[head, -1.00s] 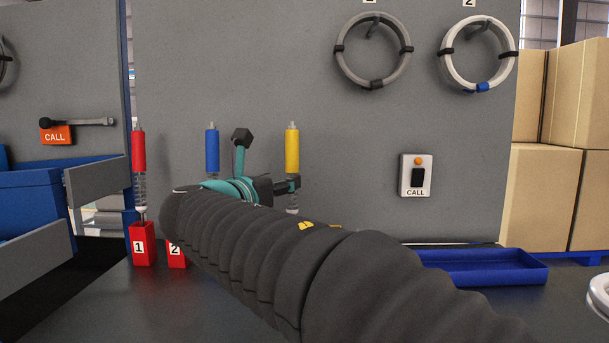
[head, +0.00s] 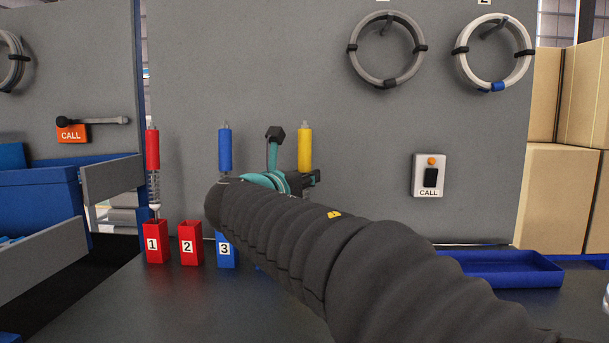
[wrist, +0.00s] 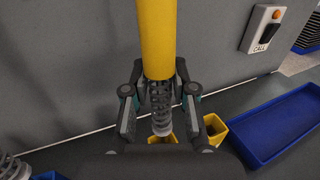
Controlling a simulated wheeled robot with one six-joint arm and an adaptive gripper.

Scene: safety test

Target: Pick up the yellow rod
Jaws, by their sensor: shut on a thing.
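The yellow rod (head: 305,147) stands upright in front of the grey panel in the head view. In the wrist view the yellow rod (wrist: 156,40) runs down the middle, with a dark coiled spring and a pale tip below. My gripper (wrist: 158,92) has a finger on each side of it, around the spring section just under the yellow part. My gripper (head: 312,180) also shows beside the rod in the head view, where my arm hides the rod's lower part. Whether the tip is clear of what lies below cannot be told.
A red rod (head: 153,150) and a blue rod (head: 225,150) stand to the left. Numbered red holders (head: 190,252) and a blue holder (head: 225,262) sit on the table. A yellow holder (wrist: 215,132) is near the fingers. A blue tray (head: 510,280) lies right, below a call box (head: 428,176).

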